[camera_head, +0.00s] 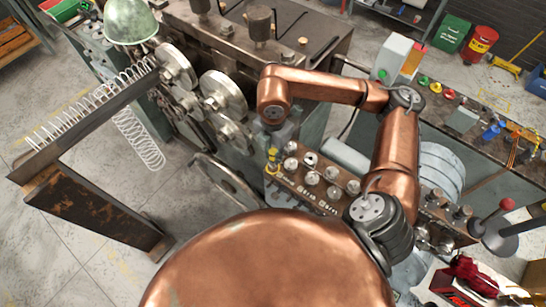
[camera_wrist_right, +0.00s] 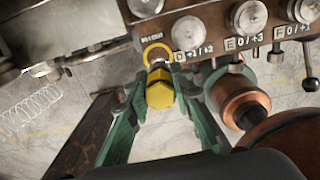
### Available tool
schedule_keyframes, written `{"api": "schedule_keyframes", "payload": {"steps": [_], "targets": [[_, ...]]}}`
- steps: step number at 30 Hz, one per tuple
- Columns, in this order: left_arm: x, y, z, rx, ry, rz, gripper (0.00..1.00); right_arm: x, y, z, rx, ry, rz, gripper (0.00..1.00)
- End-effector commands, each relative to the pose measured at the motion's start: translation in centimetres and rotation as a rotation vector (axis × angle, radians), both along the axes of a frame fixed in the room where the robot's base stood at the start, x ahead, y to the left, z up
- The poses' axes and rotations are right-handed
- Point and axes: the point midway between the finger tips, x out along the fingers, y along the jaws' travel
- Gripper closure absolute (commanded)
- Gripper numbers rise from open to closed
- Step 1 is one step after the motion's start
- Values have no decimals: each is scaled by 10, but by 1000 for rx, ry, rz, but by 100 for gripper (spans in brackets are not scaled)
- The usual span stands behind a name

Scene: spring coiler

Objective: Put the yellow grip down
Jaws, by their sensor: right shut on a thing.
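The yellow grip (camera_wrist_right: 160,94) sits between the green fingers of my right gripper (camera_wrist_right: 158,98), which is shut on it. In the head view the small yellow grip (camera_head: 272,163) shows at the left end of the knob panel (camera_head: 318,207), below my right gripper (camera_head: 275,150), which is partly hidden by its own arm. In the wrist view a yellow ring (camera_wrist_right: 156,53) shows just beyond the grip, at the panel's edge. I cannot tell whether the grip touches the panel. My left gripper is not in view.
The spring coiler's rollers (camera_head: 222,92) and a rail with a spring (camera_head: 88,108) stand at the left. A workbench (camera_head: 480,105) with coloured knobs and tools is at the right. Open floor (camera_head: 205,218) lies below the rollers.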

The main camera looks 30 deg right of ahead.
Motion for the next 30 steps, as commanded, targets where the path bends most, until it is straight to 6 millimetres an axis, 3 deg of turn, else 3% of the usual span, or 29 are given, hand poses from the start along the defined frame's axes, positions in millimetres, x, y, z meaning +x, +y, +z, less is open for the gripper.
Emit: {"api": "schedule_keyframes", "payload": {"steps": [7,20,21,28,30], "targets": [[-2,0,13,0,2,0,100,3,-1,-30,-1,3,-1,100],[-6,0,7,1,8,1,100,4,-1,-39,-1,0,0,100],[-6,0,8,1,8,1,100,3,-1,-39,-1,1,0,78],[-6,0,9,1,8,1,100,3,-1,-38,-1,1,0,62],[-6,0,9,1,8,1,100,3,-1,-38,-1,1,0,62]]}}
